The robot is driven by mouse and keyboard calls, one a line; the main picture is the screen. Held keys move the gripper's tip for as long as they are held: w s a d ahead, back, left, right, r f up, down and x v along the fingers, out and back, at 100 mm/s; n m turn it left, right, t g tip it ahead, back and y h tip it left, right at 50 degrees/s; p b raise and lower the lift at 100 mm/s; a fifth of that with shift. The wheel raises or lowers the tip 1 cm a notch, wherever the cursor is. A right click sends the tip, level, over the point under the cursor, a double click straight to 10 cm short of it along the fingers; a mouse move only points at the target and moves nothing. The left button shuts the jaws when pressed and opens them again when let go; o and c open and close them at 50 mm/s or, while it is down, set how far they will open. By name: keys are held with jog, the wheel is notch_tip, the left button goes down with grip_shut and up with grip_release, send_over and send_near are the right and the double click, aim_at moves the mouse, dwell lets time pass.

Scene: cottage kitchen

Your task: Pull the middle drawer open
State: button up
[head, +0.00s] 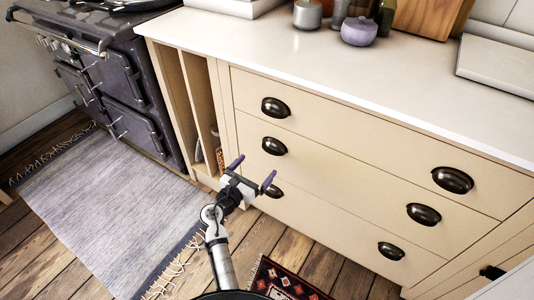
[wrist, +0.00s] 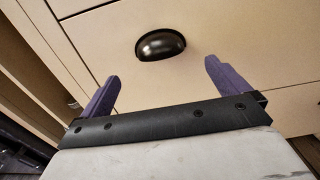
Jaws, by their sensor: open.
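The middle drawer (head: 345,185) is shut, flush in the cream cabinet. It has two dark cup handles, a left one (head: 274,146) and a right one (head: 424,214). My gripper (head: 252,171) is open and empty, with purple fingers spread wide, in front of the left end of the drawers and below the middle drawer's left handle in the head view. In the wrist view, one dark cup handle (wrist: 160,45) lies ahead of the fingers (wrist: 158,78), between their directions and apart from them. That view alone does not show which drawer it belongs to.
The top drawer (head: 350,137) and bottom drawer (head: 330,222) are shut too. An open slotted compartment (head: 199,95) and a dark stove (head: 110,75) stand to the left. A grey rug (head: 110,205) and a red patterned rug (head: 285,284) lie on the wooden floor.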

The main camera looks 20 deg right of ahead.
aim_at(270, 151)
jog(key=x, duration=0.8)
jog(key=shift+c, duration=0.3)
